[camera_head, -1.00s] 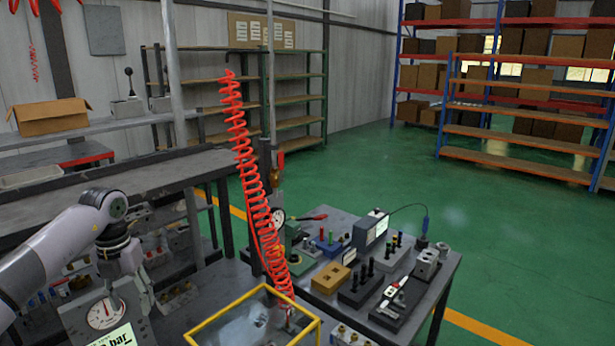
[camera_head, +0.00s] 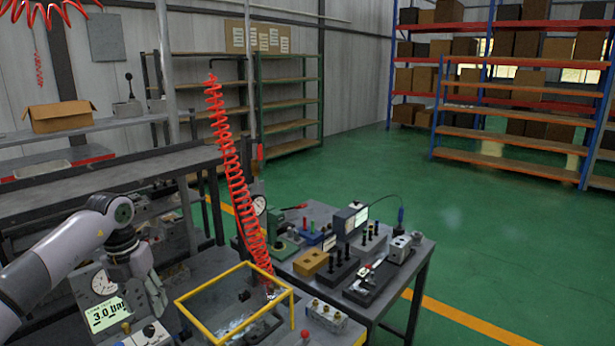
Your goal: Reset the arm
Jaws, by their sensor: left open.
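My left arm comes in from the left, and its grey gripper (camera_head: 156,300) hangs low with its fingers pointing down. The gripper is open, and I see nothing between its fingers. It is just right of a gauge panel (camera_head: 101,283) with a round dial and a display reading 3.0 bar. A clear bin with a yellow rim (camera_head: 213,292) stands right of the gripper, apart from it, with dark and pale pieces inside. A valve block (camera_head: 326,316) with brass fittings sits right of the bin. My right gripper is not in view.
A red coiled hose (camera_head: 232,168) hangs down behind the bin. A side table holds a yellow-brown block (camera_head: 310,263), a dark block with black pegs (camera_head: 337,273) and a small display unit (camera_head: 350,219). Green floor (camera_head: 480,260) is open to the right.

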